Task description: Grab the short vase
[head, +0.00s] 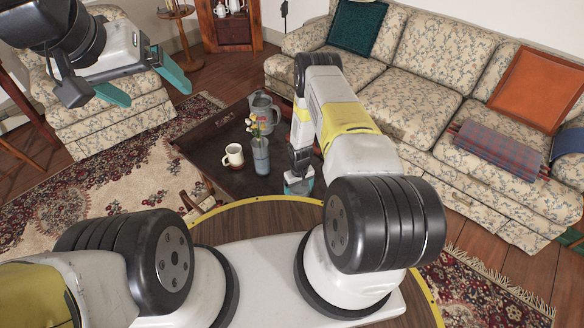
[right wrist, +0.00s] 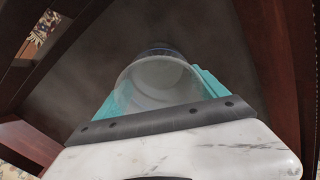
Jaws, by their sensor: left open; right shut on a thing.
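A short, round, clear glass vessel, seemingly the short vase (right wrist: 155,84), stands between the teal fingers in the right wrist view, over the dark table top. My right gripper (head: 299,186) is shut on it at the right end of the coffee table. In the head view the vase is mostly hidden by the gripper, and I cannot tell whether it touches the table. My left gripper (head: 143,84) is open and empty, raised at the upper left, far from the vase.
On the dark coffee table (head: 212,172) stand a grey-blue vase with flowers (head: 260,157), a white mug (head: 234,155) and a grey pitcher (head: 265,112). A floral sofa (head: 425,97) is close on the right. An armchair (head: 110,115) is at the left.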

